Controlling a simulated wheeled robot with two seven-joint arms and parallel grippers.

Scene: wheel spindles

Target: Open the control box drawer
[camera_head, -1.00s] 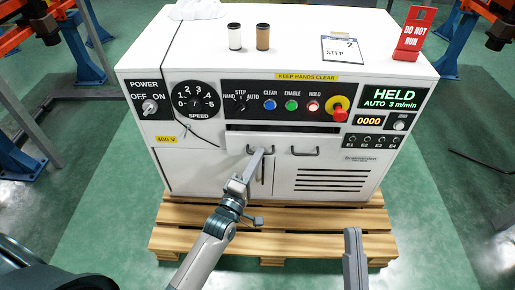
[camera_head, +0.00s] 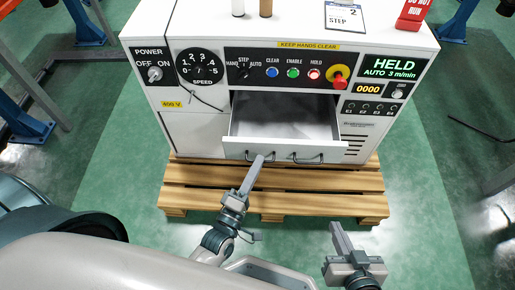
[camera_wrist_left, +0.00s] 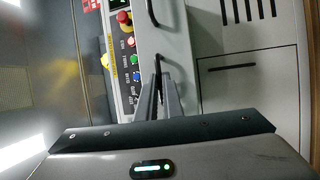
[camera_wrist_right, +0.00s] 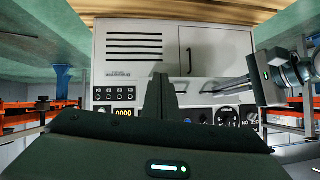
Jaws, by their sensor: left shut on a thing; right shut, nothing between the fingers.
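The control box (camera_head: 195,135) is a white cabinet with a black control panel on its front. Its drawer (camera_head: 285,150) stands pulled out below the panel, and its grey inside looks empty. The drawer front carries two dark handles, a left one and a right one (camera_head: 308,160). My left gripper (camera_head: 258,162) is shut on the left drawer handle (camera_wrist_left: 158,64), which shows between its fingers in the left wrist view. My right gripper (camera_head: 338,232) is shut and empty, low in front of the box and apart from it; it also shows in the right wrist view (camera_wrist_right: 160,82).
The box stands on a wooden pallet (camera_head: 280,203) on a green floor. Blue stands are at both sides. The floor right of the pallet is clear.

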